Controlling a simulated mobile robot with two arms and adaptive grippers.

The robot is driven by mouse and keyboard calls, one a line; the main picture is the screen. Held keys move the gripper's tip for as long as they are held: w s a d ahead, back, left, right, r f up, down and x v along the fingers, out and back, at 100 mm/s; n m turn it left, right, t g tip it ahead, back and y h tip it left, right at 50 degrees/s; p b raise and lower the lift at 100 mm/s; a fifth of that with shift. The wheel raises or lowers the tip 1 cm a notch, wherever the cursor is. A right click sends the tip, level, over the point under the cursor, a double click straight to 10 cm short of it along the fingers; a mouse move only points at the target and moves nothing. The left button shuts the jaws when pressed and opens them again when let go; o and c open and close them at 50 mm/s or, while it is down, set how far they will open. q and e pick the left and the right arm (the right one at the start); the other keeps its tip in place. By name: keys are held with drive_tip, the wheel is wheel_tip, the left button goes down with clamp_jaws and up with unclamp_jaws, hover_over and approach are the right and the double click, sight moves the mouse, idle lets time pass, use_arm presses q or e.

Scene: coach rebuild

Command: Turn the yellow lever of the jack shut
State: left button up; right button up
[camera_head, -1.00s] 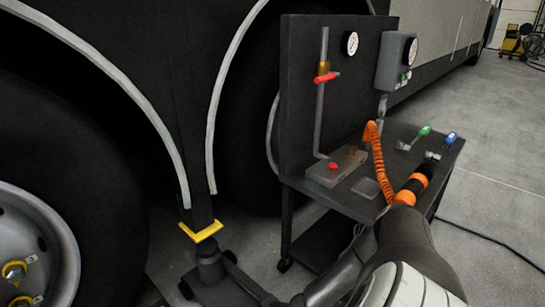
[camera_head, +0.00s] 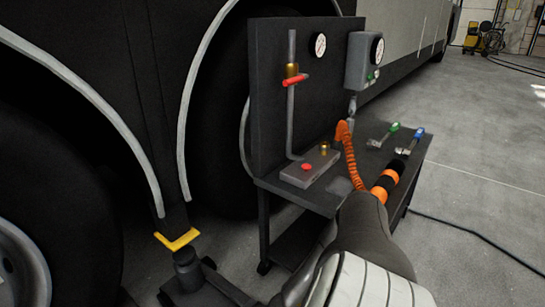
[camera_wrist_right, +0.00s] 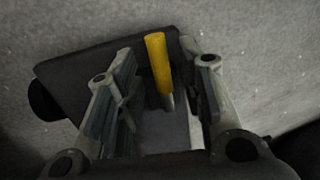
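The jack (camera_head: 187,272) is a dark body on the floor under the coach's side, with a yellow top plate (camera_head: 177,240). In the right wrist view the yellow lever (camera_wrist_right: 158,62) is a short cylinder on a thin metal stem, above a dark part with a flat plate (camera_wrist_right: 80,72). My right gripper (camera_wrist_right: 166,72) is open. The lever shows between its two fingers, with a gap to each; I cannot tell how deep it sits. In the head view my right arm reaches down to the lower left, and its gripper is hidden. My left gripper is not in view.
A dark trolley (camera_head: 418,160) with an upright panel (camera_head: 270,85), gauges, valves and an orange coiled hose (camera_head: 350,152) stands close behind my arm. The wheel (camera_head: 40,200) is at left. A black cable crosses the open floor (camera_head: 480,210) at right.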

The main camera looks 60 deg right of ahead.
wheel_tip(320, 180, up, 12)
drive_tip(key=d, duration=0.2)
drive_tip(key=shift+s+d, duration=0.15)
drive_tip(key=shift+s, duration=0.1)
drive_tip(key=shift+f, duration=0.15)
idle(0.6)
